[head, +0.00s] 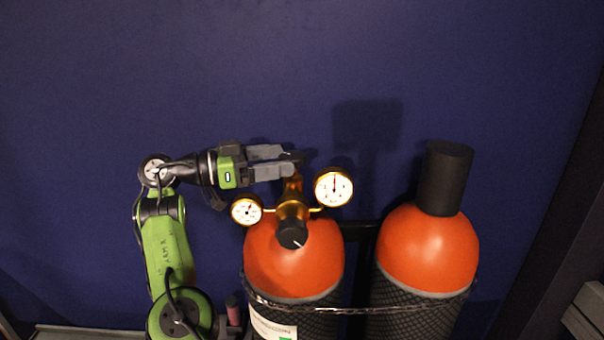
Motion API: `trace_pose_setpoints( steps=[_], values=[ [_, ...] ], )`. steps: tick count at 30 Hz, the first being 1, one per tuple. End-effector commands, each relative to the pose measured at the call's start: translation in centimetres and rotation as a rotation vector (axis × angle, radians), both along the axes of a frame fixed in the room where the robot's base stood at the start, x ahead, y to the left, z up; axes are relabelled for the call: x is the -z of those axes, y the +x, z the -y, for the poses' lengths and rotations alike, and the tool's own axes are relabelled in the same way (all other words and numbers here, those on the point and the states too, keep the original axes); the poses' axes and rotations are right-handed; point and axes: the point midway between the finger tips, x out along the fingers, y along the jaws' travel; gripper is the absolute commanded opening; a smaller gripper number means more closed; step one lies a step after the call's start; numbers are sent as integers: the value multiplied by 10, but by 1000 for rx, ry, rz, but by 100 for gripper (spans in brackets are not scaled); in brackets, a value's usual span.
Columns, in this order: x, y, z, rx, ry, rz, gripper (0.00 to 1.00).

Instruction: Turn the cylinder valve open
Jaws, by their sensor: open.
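The left cylinder (300,262) has an orange top and carries a brass valve and regulator (292,207). A black knob with a white mark (292,235) faces forward on the brass body. Two round gauges sit beside it, a small one (246,210) at left and a larger one (334,188) at right. My gripper (287,162) comes in from the left, level, with its grey fingers open. Its fingertips are at the top of the brass stem, by a small dark part that may be the valve handle. The fingers partly hide that part, and I cannot tell whether they touch it.
A second orange-topped cylinder (428,250) with a tall black cap (444,178) stands to the right. A strap (360,309) runs across both cylinders. A dark blue wall (300,70) is close behind. The space above the cylinders is clear.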

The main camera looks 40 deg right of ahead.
Motion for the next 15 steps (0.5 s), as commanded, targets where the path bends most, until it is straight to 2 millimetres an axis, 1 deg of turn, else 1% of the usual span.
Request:
trace_pose_setpoints(
  steps=[1, 3, 6, 10, 15],
  values=[
    [5, -6, 12, 4, 3, 2, 82],
    [3, -11, 26, 3, 2, 3, 82],
    [1, -16, 42, 2, 1, 1, 82],
    [-1, -20, 52, 1, 0, 1, 82],
    [-2, -20, 54, 0, -1, 0, 82]
  ],
)
